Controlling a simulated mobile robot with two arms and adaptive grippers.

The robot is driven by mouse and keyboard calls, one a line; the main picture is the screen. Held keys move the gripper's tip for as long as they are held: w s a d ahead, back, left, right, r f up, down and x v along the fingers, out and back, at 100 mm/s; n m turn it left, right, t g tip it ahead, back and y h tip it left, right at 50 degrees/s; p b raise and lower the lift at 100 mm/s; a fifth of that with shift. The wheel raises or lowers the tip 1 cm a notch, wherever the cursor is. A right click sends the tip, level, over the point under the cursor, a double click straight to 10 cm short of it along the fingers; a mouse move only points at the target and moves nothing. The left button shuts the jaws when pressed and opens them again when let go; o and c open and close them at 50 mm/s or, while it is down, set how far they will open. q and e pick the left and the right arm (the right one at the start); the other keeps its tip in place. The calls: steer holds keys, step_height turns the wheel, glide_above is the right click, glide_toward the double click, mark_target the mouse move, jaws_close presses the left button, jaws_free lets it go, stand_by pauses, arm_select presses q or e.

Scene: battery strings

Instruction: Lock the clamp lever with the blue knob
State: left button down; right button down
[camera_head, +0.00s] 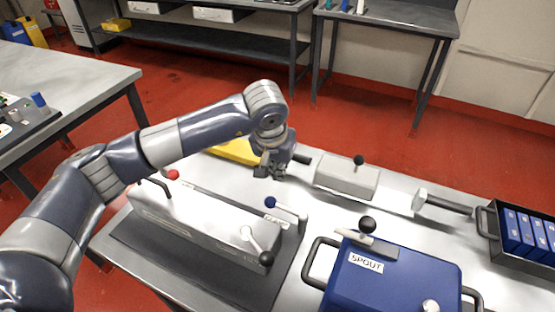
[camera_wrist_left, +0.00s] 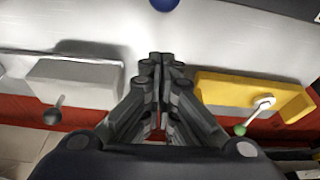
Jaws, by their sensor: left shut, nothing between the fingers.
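The blue knob (camera_head: 270,202) sits on the end of a pale clamp lever (camera_head: 288,209) at the back right end of a long grey block (camera_head: 195,222). The knob points left, and the lever's pivot is to its right. My left gripper (camera_head: 268,173) is above and behind the blue knob, apart from it. Its fingers are shut and empty. In the left wrist view the shut fingertips (camera_wrist_left: 160,58) point toward the blue knob (camera_wrist_left: 165,4), which is cut by the top edge. My right gripper is not in view.
The long block also has a red knob (camera_head: 173,174) and a black-knobbed lever (camera_head: 258,248). A blue SPOUT box (camera_head: 400,270) stands at the right. A grey block with a black knob (camera_head: 347,177) and a yellow block (camera_head: 236,151) lie along the far edge.

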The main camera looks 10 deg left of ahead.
mark_target(285, 208)
arm_select(q)
steer(key=shift+s+a+f+p, duration=0.1)
steer(key=shift+s+f+p, duration=0.6)
steer(key=shift+f, duration=0.2)
steer(key=shift+s+a+f+p, duration=0.1)
steer(key=shift+s+f+p, duration=0.55)
steer(key=shift+f, duration=0.2)
steer(key=shift+w, duration=0.1)
